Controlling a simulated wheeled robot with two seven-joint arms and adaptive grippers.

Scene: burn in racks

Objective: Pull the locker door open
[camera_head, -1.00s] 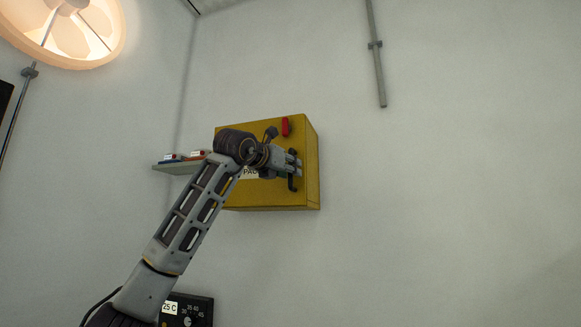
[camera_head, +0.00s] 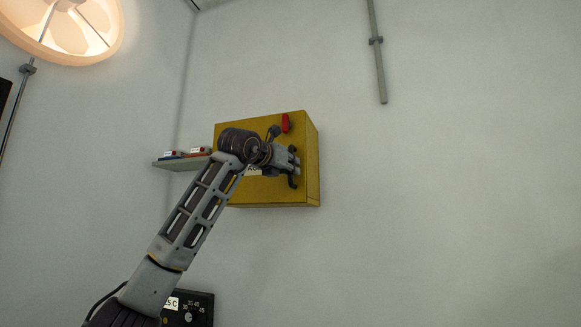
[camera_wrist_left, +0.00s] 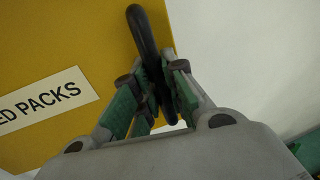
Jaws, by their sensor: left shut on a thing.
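The yellow locker (camera_head: 260,193) is mounted on the wall in the head view, and its door looks closed. A black bar handle (camera_head: 292,181) stands upright near the door's right edge. A red latch-like piece (camera_head: 285,123) sits above it. My left gripper (camera_head: 293,161) is at the handle. In the left wrist view the green-padded fingers of this gripper (camera_wrist_left: 165,95) are shut around the black handle (camera_wrist_left: 142,32), beside a white label (camera_wrist_left: 45,100) ending in "PACKS". My arm hides part of the door and label in the head view. My right gripper is not in view.
A small shelf (camera_head: 172,165) with red and blue items is on the wall left of the locker. A dark panel with a dial (camera_head: 200,308) is low at the left. A lamp (camera_head: 75,30) hangs at the upper left.

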